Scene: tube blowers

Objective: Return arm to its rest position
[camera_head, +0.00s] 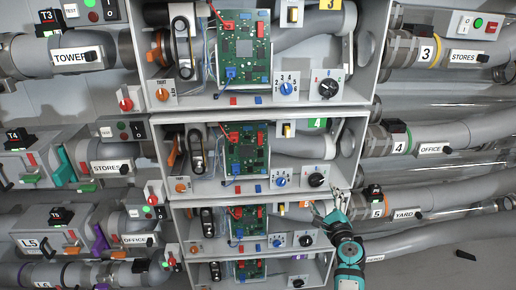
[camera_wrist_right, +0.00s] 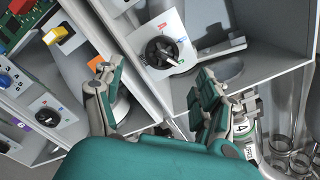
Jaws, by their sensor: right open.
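My right gripper (camera_head: 334,213) is at the right side of the lower cabinets in the head view, near the edge of the box in the YADR row labelled YARD (camera_head: 404,213). In the right wrist view its two teal fingers (camera_wrist_right: 150,100) are spread apart with nothing between them. A black rotary knob (camera_wrist_right: 162,52) on a white plate lies beyond the fingertips, and the fingers look apart from it. My left gripper is in neither view.
Stacked grey open boxes hold green circuit boards (camera_head: 246,52), blue knobs (camera_head: 286,88) and black knobs (camera_head: 327,87). Thick grey pipes run left and right, with labels such as TOWER (camera_head: 77,57) and OFFICE (camera_head: 435,149). A yellow switch (camera_wrist_right: 57,34) shows in the wrist view.

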